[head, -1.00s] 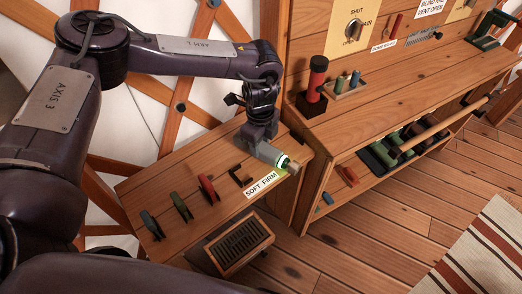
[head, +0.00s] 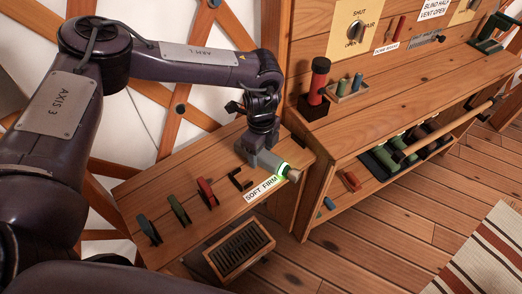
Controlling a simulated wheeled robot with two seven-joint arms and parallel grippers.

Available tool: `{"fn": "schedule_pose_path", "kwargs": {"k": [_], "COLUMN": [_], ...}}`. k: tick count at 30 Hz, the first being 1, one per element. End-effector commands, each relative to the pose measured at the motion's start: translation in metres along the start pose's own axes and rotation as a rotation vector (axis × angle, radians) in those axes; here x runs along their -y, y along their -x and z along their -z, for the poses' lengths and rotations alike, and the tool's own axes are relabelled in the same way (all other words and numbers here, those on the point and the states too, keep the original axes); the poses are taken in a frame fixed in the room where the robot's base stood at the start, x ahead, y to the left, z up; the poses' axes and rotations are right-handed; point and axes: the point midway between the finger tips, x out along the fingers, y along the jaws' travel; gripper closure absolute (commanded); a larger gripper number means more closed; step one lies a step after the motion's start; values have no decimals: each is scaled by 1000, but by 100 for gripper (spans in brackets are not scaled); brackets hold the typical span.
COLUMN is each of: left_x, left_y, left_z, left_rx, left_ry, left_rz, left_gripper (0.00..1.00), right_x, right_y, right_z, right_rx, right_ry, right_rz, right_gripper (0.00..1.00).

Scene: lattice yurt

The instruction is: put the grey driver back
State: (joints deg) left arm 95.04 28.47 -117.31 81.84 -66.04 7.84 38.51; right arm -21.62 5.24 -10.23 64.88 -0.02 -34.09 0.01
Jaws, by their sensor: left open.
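My left gripper (head: 266,156) reaches down over the right end of the low wooden bench (head: 185,180), just behind a "SOFT FIRM" label (head: 262,190). Its fingertips are hard to make out; it is open. A grey rounded body with a lit green ring (head: 283,168) and a pale end (head: 293,175) lies at the gripper, pointing right past the bench edge. It may be the grey driver, but I cannot tell where gripper ends and it begins, or whether they touch. My right gripper is not in view.
Two green clamp-like tools (head: 179,209), a red one (head: 207,192) and a black bracket (head: 240,179) stand along the bench. A slatted wooden box (head: 240,249) is below.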

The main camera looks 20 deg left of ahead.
Motion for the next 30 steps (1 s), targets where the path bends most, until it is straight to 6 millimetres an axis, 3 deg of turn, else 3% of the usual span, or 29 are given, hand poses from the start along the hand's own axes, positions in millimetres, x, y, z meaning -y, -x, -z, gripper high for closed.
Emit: {"fn": "schedule_pose_path", "kwargs": {"k": [5, 12, 18, 30], "left_x": [1, 1, 1, 0], "left_y": [23, 75, 107, 119], "left_z": [0, 0, 0, 0], "left_rx": [-2, -1, -1, -1], "left_ry": [0, 0, -1, -1], "left_rz": [4, 5, 3, 1], "left_gripper": [40, 40, 40, 40], "right_x": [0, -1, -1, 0], "right_y": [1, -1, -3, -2], "right_z": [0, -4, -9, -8], "right_rx": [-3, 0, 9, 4], "right_ry": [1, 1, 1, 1], "right_rz": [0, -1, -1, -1], "right_gripper": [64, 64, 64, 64]}}
